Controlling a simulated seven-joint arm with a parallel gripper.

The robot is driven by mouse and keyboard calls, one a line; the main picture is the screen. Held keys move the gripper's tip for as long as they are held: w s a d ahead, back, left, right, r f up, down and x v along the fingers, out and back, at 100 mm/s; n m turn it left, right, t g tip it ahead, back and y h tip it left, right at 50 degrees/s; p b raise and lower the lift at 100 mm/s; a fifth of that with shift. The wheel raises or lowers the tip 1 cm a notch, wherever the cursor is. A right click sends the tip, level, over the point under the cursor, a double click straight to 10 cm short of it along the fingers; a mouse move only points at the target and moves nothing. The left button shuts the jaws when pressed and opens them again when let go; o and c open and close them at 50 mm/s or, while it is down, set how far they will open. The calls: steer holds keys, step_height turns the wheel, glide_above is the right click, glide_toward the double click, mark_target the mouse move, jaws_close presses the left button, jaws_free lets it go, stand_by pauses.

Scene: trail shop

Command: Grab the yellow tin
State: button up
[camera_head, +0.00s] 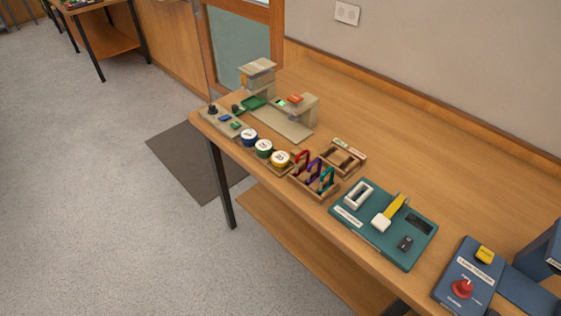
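The yellow tin (281,160) is a small round tin with a white top and a yellow side. It stands upright near the front edge of the wooden bench, at the right end of a short row of tins.
A wooden rack with coloured carabiners (315,178) stands just right of the yellow tin. A beige device (297,112) stands behind the tins. A teal board (366,238) and a blue box with a red knob (470,277) lie further right. The bench's back (380,120) is clear.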

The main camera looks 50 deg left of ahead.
steer(key=o, duration=1.3)
steer(key=shift+w, duration=0.1)
